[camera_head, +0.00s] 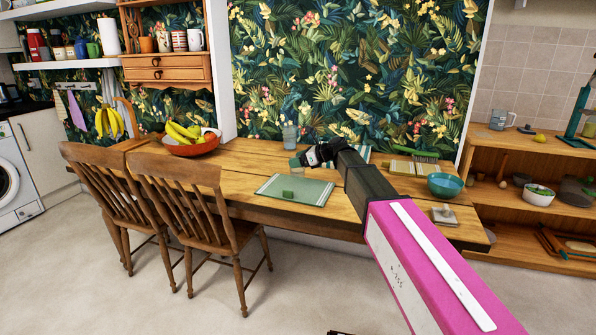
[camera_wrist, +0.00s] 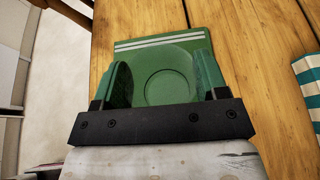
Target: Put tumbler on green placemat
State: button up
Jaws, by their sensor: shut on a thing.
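My gripper (camera_wrist: 162,75) is shut on a clear tumbler (camera_wrist: 168,88). In the wrist view I look down through its round base, tinted green by what lies below. The tumbler's sides are hard to make out. The green placemat (camera_head: 312,188) lies near the table's front edge, and in the wrist view the placemat (camera_wrist: 192,38) shows its white end stripes beyond the fingertips. In the head view my gripper (camera_head: 296,162) appears just behind the mat. A small green patch shows on the mat there; I cannot tell what it is.
Another clear glass (camera_head: 290,136) stands at the table's back. A red fruit bowl (camera_head: 185,147) is at the left and a teal bowl (camera_head: 445,186) at the right. Teal-striped cloth (camera_wrist: 312,78) lies beside the mat. Two chairs (camera_head: 180,205) stand at the front left.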

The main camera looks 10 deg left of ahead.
aim_at(298, 169)
jog(key=shift+w+a+f, duration=0.1)
jog(key=shift+w+f, duration=0.25)
jog(key=shift+f, duration=1.85)
jog(key=shift+f, duration=0.1)
jog(key=o, duration=1)
jog(key=shift+c, duration=0.2)
jog(key=v, duration=1.2)
jog(key=shift+s, duration=0.1)
